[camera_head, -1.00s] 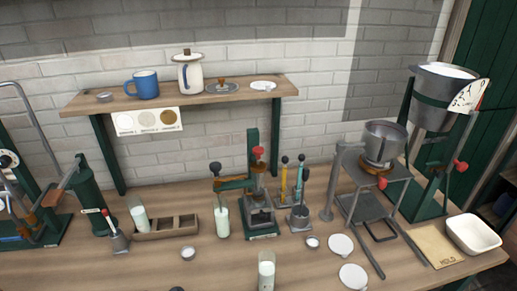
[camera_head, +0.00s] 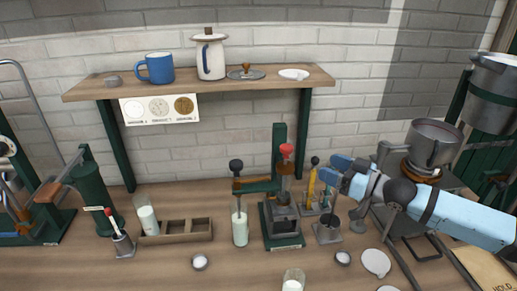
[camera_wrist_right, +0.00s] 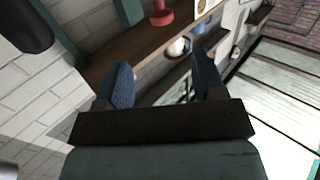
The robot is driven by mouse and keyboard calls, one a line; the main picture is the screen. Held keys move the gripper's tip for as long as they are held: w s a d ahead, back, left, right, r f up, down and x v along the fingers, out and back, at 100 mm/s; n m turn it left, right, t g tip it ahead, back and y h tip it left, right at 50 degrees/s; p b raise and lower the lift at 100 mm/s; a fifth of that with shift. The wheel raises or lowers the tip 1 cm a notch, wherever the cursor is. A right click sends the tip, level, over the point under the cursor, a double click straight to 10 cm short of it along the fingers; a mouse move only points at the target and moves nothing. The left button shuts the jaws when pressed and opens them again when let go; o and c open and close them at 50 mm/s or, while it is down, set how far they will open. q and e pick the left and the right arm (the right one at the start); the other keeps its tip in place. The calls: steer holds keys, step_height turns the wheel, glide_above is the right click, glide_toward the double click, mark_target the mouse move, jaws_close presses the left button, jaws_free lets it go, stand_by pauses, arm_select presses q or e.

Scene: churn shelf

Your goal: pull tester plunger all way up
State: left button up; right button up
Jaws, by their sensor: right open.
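The tester appears to be the green stand (camera_head: 279,150) on the bench in the head view. At that arm's end, a black-knobbed plunger (camera_head: 236,166) stands above a milk-filled bottle (camera_head: 240,228). I cannot tell which knob is the tester plunger. My right gripper (camera_head: 338,172) is open and empty, to the right of the stand and apart from it. My left gripper is not in view.
Small tools with black knobs, including a yellow one (camera_head: 311,188), stand close below my right gripper. A shelf (camera_head: 225,86) with a blue mug (camera_head: 156,68) and a white pot (camera_head: 210,58) hangs behind. A wooden rack (camera_head: 178,231) stands left of the bottle.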

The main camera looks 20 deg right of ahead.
mark_target(292, 150)
steer(key=x, duration=0.4)
steer(key=p+x, duration=0.1)
steer(key=x, duration=0.9)
steer(key=shift+s+r+p, duration=0.1)
steer(key=shift+r+p, duration=0.25)
steer(key=shift+p, duration=0.05)
steer(key=shift+c, duration=0.4)
